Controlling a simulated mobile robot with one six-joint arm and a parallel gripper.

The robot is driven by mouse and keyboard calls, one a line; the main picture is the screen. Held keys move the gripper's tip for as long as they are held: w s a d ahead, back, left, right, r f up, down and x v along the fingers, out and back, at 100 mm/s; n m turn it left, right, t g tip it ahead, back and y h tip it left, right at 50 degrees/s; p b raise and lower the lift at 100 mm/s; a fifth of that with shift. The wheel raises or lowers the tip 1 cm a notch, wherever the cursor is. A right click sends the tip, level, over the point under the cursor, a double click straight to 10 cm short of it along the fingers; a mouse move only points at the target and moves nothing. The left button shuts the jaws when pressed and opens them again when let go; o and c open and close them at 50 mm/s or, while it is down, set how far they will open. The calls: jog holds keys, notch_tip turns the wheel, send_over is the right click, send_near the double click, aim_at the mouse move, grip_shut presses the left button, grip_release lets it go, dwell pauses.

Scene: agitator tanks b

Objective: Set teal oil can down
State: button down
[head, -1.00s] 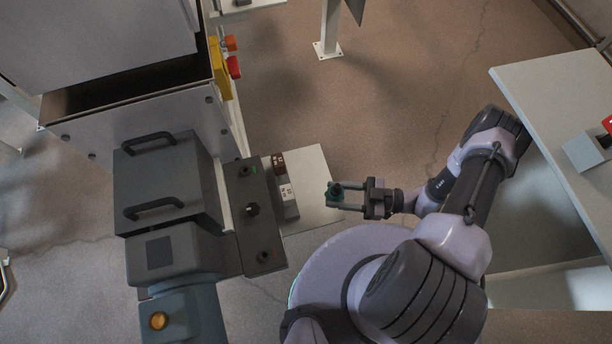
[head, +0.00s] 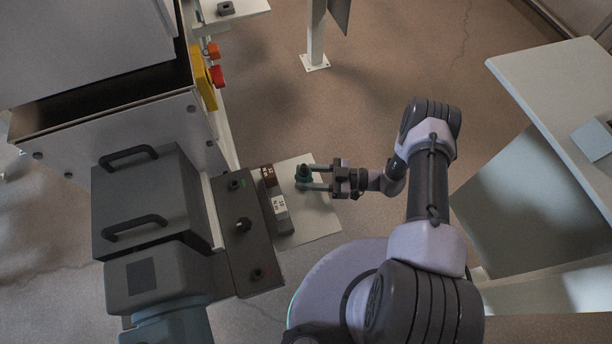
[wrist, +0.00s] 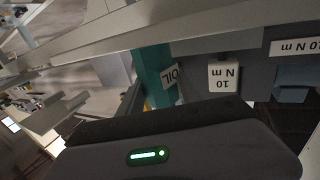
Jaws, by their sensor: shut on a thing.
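The teal oil can (head: 302,170) sits between the fingertips of my gripper (head: 306,178), which is shut on it. From above, the can shows over the white shelf plate (head: 318,222), just right of a row of grey blocks. I cannot tell whether its base touches the plate. In the wrist view, the can (wrist: 153,70) shows as a teal upright side with an OIL label, partly hidden by my gripper.
A dark panel with knobs (head: 246,238) lies further left. The plate's lower right is clear.

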jog(key=c, duration=1.3)
grip_release()
jog(key=shift+f, duration=0.15)
jog(key=o, duration=0.5)
jog(key=shift+c, duration=0.2)
jog(key=shift+d+r+p, duration=0.3)
jog(key=shift+d+p, duration=0.05)
jog(key=s+d, duration=0.1)
jog(key=d, duration=1)
jog(key=shift+s+d, duration=0.15)
jog(key=shift+f, duration=0.1)
